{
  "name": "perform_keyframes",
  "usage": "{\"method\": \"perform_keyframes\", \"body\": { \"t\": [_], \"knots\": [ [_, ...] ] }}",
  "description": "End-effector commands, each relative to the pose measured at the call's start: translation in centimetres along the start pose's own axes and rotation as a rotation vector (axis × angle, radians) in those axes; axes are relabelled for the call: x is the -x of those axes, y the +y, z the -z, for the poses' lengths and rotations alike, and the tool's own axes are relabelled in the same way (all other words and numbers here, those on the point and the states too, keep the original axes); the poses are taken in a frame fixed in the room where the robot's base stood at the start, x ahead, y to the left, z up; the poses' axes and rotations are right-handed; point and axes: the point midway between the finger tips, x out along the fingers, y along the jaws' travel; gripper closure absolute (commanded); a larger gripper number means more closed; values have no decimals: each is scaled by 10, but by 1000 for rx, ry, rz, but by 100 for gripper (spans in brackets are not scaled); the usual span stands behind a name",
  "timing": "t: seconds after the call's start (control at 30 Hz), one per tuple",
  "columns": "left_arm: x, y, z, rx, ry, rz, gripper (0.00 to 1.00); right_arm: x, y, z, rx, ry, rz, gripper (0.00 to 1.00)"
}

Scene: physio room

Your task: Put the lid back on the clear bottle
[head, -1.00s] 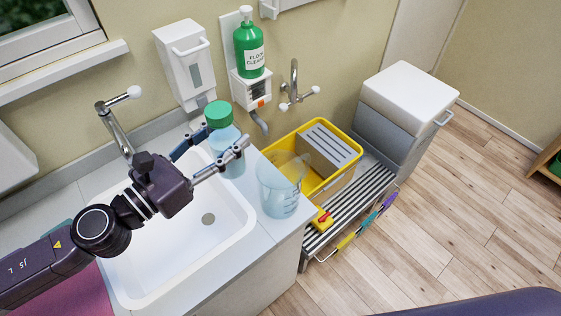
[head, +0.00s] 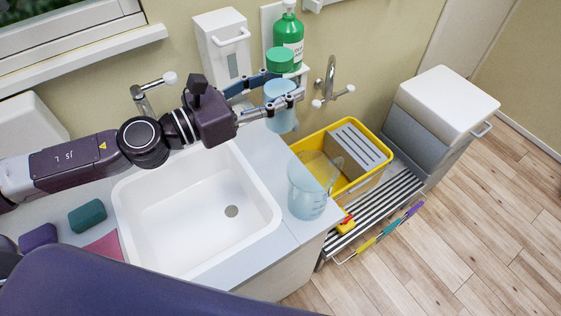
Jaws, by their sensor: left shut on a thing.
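My left gripper (head: 283,91) is shut on the clear bottle (head: 281,112), a pale blue see-through container, and its fingers lie on either side of the upper part. The bottle is upright and appears held up above the back of the counter. A green lid (head: 280,61) is at the top of the bottle, seemingly on its mouth; I cannot tell whether it is seated. My right gripper is out of view.
A clear measuring jug (head: 308,199) stands on the counter's right end (head: 270,160), beside the white sink (head: 190,215). A yellow tub (head: 372,184) stands on a ribbed rack (head: 385,210). A soap dispenser (head: 222,30) and green cleaner bottle (head: 288,35) are behind.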

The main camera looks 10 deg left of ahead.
Motion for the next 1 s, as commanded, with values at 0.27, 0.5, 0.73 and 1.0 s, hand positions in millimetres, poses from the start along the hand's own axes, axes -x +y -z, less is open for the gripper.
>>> {"method": "perform_keyframes", "body": {
  "t": [0.27,0.5,0.73,1.0],
  "knots": [
    [0,0,76,7,1,-2,100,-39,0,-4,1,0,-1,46],
    [0,0,131,7,-1,-4,100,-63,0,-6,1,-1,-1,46],
    [0,0,148,-1,-2,-1,100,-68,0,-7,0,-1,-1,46],
    [0,0,148,-1,-1,-1,100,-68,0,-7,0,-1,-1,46]
  ]
}}
